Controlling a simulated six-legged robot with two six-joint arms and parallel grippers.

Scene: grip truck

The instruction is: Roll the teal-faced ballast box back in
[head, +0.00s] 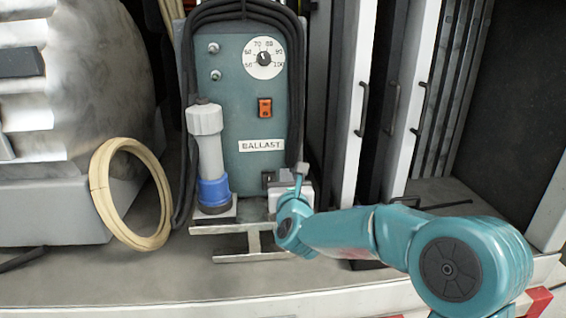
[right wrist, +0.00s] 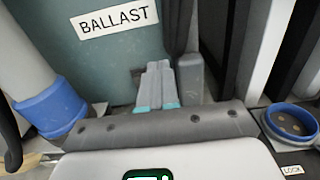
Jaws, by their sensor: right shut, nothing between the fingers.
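The teal-faced ballast box (head: 235,110) stands upright at the truck's deck, with a white dial, an orange switch and a BALLAST label. Its teal face also shows in the right wrist view (right wrist: 90,60). It rests on a pale carriage with a front bar (head: 250,257). My right gripper (head: 300,170) is at the box's lower right front corner. In the right wrist view its fingers (right wrist: 160,85) are shut and empty, pointing toward the box's base; whether they touch it I cannot tell. My left gripper is not in view.
A grey connector with a blue collar (head: 211,165) stands at the box's left front. Black cable (head: 187,110) drapes around the box. A cream hose coil (head: 130,195) leans at left. White upright panels (head: 412,90) with handles stand at right. A blue round socket (right wrist: 290,122) has a LOCK label.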

